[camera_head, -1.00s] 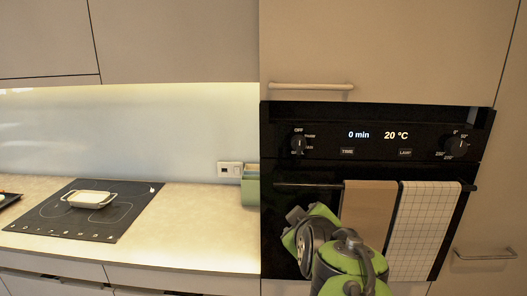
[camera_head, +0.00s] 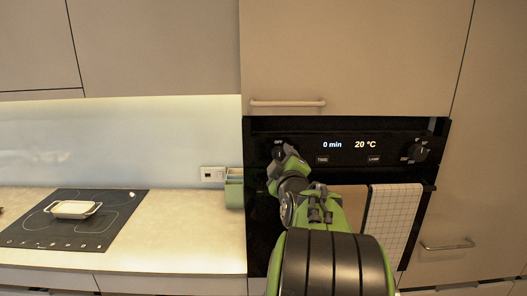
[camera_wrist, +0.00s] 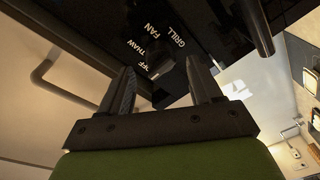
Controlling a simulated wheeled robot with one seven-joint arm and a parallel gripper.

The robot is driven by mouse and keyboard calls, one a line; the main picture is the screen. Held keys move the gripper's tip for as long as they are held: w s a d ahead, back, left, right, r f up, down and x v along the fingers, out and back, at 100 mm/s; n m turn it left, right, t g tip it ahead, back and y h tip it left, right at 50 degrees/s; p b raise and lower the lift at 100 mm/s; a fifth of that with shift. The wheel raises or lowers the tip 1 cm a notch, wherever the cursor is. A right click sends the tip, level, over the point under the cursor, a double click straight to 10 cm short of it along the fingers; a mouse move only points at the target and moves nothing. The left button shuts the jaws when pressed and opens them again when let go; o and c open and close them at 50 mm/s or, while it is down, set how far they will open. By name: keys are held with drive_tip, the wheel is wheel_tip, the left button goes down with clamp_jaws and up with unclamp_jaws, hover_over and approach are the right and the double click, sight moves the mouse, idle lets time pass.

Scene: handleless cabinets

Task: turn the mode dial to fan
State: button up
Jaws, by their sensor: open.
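The mode dial (camera_wrist: 168,88) is a black knob on the black oven panel. Its printed labels OFF, THAW, FAN and GRILL show around it in the wrist view, rotated. My gripper (camera_wrist: 160,68) is open, with one finger on each side of the knob in that view; I cannot tell whether either finger touches it. In the head view my gripper (camera_head: 283,160) is at the left end of the oven panel (camera_head: 300,147) and mostly hides the dial. Which label the dial points to is unclear.
The oven display reads 0 min and 20 °C, with another dial (camera_head: 420,152) to its right. A checked towel (camera_head: 392,220) hangs below. A cabinet handle (camera_head: 287,103) is above the panel. A green container (camera_head: 234,190) stands on the counter at the left.

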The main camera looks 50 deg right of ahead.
drive_tip(key=x, duration=0.3)
drive_tip(key=shift+s+a, duration=0.1)
drive_tip(key=shift+c, duration=0.6)
drive_tip(key=c, duration=0.9)
